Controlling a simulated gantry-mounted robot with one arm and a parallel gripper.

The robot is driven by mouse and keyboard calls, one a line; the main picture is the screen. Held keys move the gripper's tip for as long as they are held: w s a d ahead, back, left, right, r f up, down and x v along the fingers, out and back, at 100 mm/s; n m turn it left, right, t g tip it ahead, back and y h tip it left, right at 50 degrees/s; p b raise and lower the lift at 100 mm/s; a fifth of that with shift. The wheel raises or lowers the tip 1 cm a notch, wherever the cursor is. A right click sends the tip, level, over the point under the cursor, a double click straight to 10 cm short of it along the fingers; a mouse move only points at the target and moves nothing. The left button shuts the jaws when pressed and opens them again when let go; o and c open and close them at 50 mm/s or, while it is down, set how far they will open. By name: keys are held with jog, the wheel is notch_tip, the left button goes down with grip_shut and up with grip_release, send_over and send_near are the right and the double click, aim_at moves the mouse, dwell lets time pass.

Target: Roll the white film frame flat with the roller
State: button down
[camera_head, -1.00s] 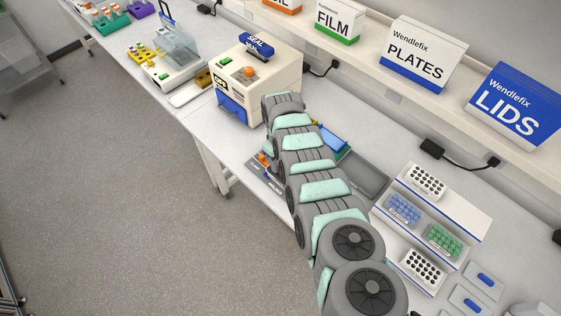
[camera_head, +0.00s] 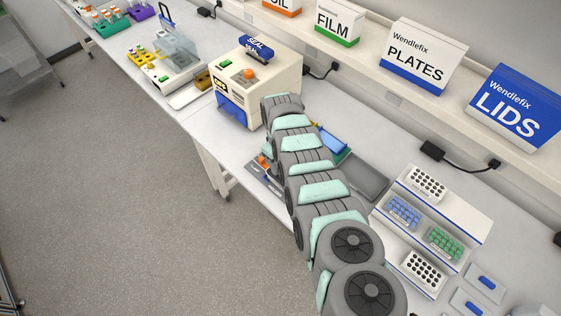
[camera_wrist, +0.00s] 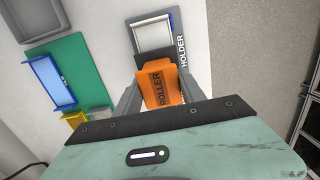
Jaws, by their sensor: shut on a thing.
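In the wrist view my gripper (camera_wrist: 160,90) is shut on the orange handle of the roller (camera_wrist: 160,84), marked ROLLER. A white-edged rectangular part with a blue strip shows just beyond the handle. Left of it, a blue-edged frame with a pale middle (camera_wrist: 47,80) lies on a green mat (camera_wrist: 77,53). No separate white film frame can be made out. In the head view my arm hides the gripper, and the holder (camera_head: 266,177) shows only partly.
A grey tray (camera_head: 366,181) lies right of the green mat. A stepped rack (camera_head: 455,205) with plates stands further right. Shelf boxes (camera_head: 425,58) line the back. The bench's front edge is close to the holder.

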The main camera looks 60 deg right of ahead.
jog(key=shift+s+a+f+t+p, duration=0.15)
jog(key=shift+t+p, duration=0.15)
jog(key=shift+p, duration=1.35)
jog(key=shift+s+a+p, duration=0.2)
jog(key=shift+s+p, duration=0.3)
jog(key=shift+p, duration=0.6)
jog(key=shift+s+a+p, duration=0.15)
jog(key=shift+s+p, duration=0.3)
jog(key=shift+p, duration=0.6)
jog(key=shift+s, duration=0.15)
jog(key=shift+a, duration=0.1)
jog(key=shift+s+a+b, duration=0.15)
jog(key=shift+s+b, duration=0.15)
jog(key=shift+s, duration=0.25)
jog(key=shift+t+p, duration=0.3)
jog(key=shift+p, duration=0.1)
jog(key=shift+f+b, duration=0.1)
jog(key=shift+b, duration=0.35)
